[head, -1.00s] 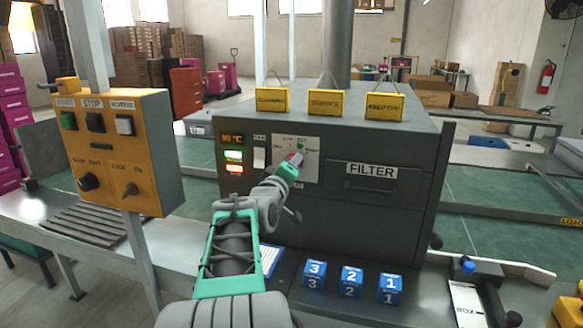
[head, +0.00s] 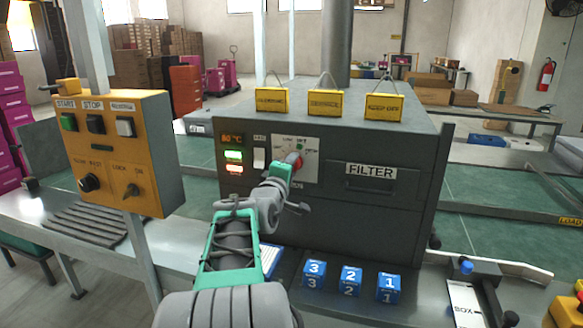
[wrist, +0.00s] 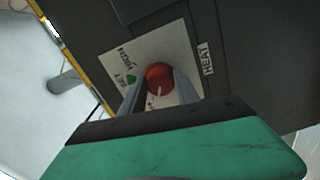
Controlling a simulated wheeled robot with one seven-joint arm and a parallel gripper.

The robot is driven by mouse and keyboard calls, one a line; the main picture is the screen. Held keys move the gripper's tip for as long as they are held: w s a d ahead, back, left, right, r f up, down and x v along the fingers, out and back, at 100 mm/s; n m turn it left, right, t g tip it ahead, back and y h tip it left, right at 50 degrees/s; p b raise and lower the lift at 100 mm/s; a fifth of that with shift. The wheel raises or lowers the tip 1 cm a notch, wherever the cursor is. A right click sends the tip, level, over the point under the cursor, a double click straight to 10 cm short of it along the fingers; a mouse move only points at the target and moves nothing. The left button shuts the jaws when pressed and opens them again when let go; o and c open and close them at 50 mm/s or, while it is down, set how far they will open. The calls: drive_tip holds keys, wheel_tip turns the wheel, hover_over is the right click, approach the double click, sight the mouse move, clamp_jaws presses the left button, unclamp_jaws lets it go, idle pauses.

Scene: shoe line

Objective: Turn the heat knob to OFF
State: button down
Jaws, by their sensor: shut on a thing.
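The heat knob is red and sits on a pale dial plate on the dark machine front. It shows in the head view (head: 298,159) and the wrist view (wrist: 159,74). My gripper (head: 291,164) is at the knob, and in the wrist view its two grey fingers (wrist: 157,90) lie on either side of it, shut on it. A white line on the knob points toward the bottom of the wrist view. SET and HIGH read left of the knob there, and HEAT to its right. I cannot make out an OFF mark; the fingers and green gripper body hide part of the plate.
A white rocker switch (head: 259,158) and lit displays (head: 233,155) sit left of the dial. The FILTER drawer (head: 371,178) is to the right. Yellow signs (head: 325,102) stand on top. Numbered blue blocks (head: 351,281) stand below, near my arm.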

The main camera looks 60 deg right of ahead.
drive_tip(key=c, duration=0.9)
unclamp_jaws()
drive_tip(key=s+a, duration=0.1)
drive_tip(key=a, duration=0.6)
drive_tip(key=shift+a, duration=0.35)
